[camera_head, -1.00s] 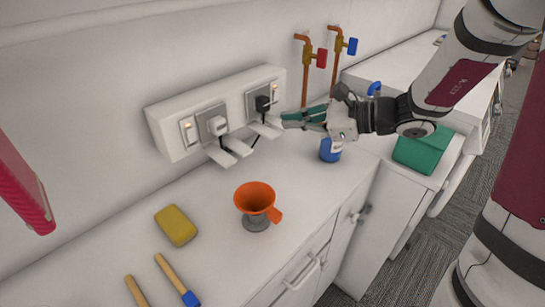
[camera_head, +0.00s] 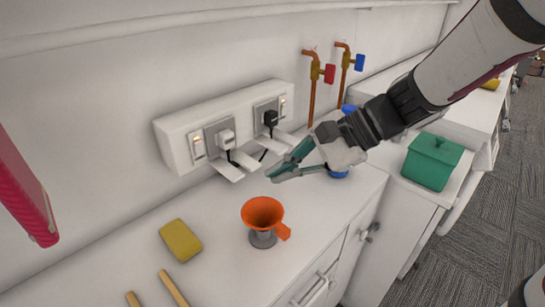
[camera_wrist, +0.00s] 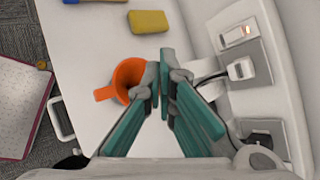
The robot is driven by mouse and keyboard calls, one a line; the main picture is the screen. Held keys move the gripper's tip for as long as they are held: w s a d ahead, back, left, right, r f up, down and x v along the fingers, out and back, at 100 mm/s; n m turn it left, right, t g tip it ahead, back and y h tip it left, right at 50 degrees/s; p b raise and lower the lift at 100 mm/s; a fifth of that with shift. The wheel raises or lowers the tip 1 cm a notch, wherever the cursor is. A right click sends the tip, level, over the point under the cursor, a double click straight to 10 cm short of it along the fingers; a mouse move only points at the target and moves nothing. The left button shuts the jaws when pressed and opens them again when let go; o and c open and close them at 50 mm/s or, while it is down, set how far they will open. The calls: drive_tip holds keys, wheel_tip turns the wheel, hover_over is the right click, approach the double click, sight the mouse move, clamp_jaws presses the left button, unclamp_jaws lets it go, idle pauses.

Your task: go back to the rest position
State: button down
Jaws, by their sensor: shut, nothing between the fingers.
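My gripper (camera_head: 273,176) is in the air above the white counter, just behind and above the orange funnel (camera_head: 264,212). Its green fingers are shut with nothing between them, and the wrist view shows the fingertips (camera_wrist: 163,52) together. The funnel stands on a grey base on the counter and also shows in the wrist view (camera_wrist: 126,80). My arm reaches in from the upper right. A blue bottle (camera_head: 338,172) is mostly hidden behind my gripper.
A wall socket box (camera_head: 170,150) with two plugs and fold-out flaps juts out close behind my gripper. Red and blue valve pipes (camera_head: 313,90) rise behind. A yellow sponge (camera_head: 181,241) and wooden-handled tools (camera_head: 174,288) lie front left.

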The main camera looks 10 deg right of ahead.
drive_tip(key=s+d+r+n+t+h, duration=0.1)
drive_tip(key=s+d+n+h, duration=0.3)
drive_tip(key=s+n+h, duration=0.1)
drive_tip(key=s+d+r+n+t+h, duration=0.1)
drive_tip(key=s+d+r+n+h, duration=0.1)
drive_tip(key=s+d+n+h, duration=0.3)
drive_tip(key=s+n, duration=0.3)
drive_tip(key=shift+s+r, duration=0.3)
drive_tip(key=shift+s, duration=0.1)
